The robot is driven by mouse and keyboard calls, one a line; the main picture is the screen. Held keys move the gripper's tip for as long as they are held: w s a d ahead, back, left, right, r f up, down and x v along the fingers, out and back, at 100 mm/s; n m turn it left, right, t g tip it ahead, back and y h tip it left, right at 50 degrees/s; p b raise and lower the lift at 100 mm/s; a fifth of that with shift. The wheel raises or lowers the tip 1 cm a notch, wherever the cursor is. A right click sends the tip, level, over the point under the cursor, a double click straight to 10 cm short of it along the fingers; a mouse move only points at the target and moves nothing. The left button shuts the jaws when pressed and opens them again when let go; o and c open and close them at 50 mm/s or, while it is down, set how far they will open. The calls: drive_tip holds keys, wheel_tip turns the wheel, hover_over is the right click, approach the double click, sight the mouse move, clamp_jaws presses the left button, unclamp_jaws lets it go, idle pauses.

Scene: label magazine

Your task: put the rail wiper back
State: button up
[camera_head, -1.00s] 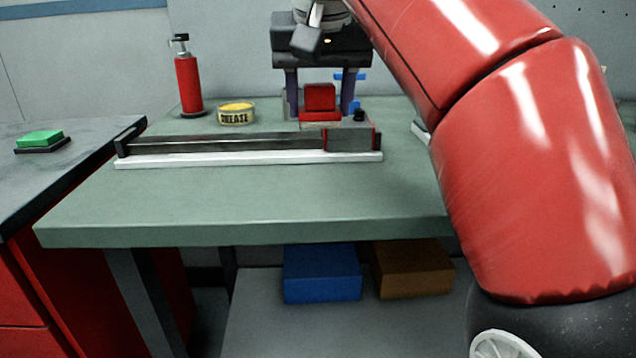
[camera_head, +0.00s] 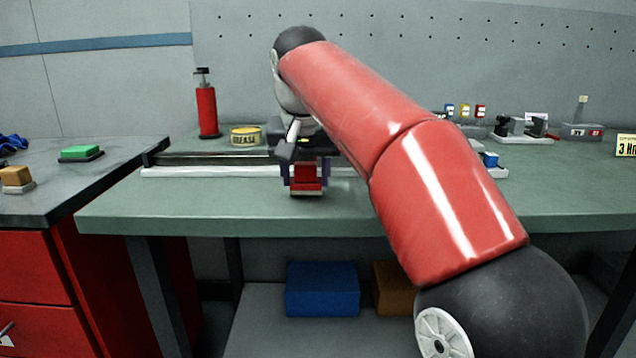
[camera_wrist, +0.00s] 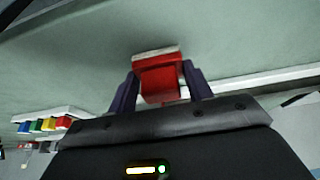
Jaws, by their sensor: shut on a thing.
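The rail wiper, a red block with a pale strip along one face (camera_head: 306,178), is between the two purple fingers of my gripper (camera_head: 306,172). In the wrist view the fingers of my gripper (camera_wrist: 160,85) press both sides of the red wiper (camera_wrist: 159,82). In the head view it hangs in front of the white-edged rail (camera_head: 215,172), over the green bench top (camera_head: 220,205). My gripper and arm hide the right part of the rail. I cannot tell the exact gap between the wiper and the bench.
A grease tin (camera_head: 246,137) and a red bottle (camera_head: 207,110) stand behind the rail. Green (camera_head: 82,152) and orange (camera_head: 17,177) blocks sit on bases on the left counter. Small items, including a blue block (camera_head: 490,159), stand at right. The front bench strip is clear.

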drive_tip(key=shift+f, duration=0.25)
drive_tip(key=shift+f, duration=0.3)
drive_tip(key=o, duration=0.9)
drive_tip(key=shift+o, duration=0.2)
drive_tip(key=shift+r, duration=0.1)
